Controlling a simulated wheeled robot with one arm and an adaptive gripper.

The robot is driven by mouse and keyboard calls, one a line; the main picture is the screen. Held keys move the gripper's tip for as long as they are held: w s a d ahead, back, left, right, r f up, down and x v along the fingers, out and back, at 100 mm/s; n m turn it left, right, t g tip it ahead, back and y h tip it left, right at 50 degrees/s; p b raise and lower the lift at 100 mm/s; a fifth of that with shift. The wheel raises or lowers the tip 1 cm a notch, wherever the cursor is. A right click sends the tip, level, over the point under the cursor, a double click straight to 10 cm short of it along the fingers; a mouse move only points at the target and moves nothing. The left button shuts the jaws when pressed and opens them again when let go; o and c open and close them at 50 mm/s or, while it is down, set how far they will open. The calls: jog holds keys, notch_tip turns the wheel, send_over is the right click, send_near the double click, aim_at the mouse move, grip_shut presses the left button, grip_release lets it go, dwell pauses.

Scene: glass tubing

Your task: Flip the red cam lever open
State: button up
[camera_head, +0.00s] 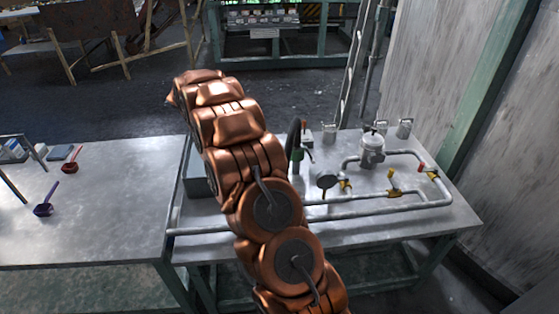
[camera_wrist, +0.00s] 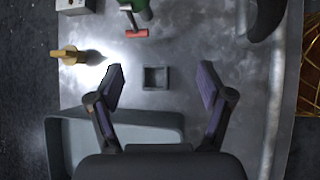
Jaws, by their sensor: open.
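A small red lever piece (camera_head: 421,167) sits by a brass-yellow fitting (camera_head: 433,174) at the right end of the pipework in the head view. Another red part (camera_head: 307,126) shows above a green body near the middle of the bench. In the wrist view a red crossbar (camera_wrist: 137,32) on a pale stem stands beside a green part; I cannot tell for sure which red part is the cam lever. My gripper (camera_wrist: 160,84) is open and empty, its dark fingers wide apart above the bench. The red crossbar lies beyond the fingertips, apart from them. The head view does not clearly show my gripper.
The metal bench (camera_head: 400,232) carries pipes, a gauge (camera_head: 327,181) and a silver vessel (camera_head: 372,148). The wrist view shows a small square socket (camera_wrist: 156,78) between the fingers, a grey bin (camera_wrist: 60,150), a brass piece (camera_wrist: 68,54) and a black curved part (camera_wrist: 265,20).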

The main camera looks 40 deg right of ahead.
jog(key=shift+n+h, duration=0.6)
jog(key=shift+n, duration=0.2)
jog(key=shift+w+d+f, duration=0.15)
jog(key=shift+d+f, duration=5.45)
jog(key=shift+d, duration=0.05)
jog(key=shift+c, duration=0.3)
jog(key=c, duration=1)
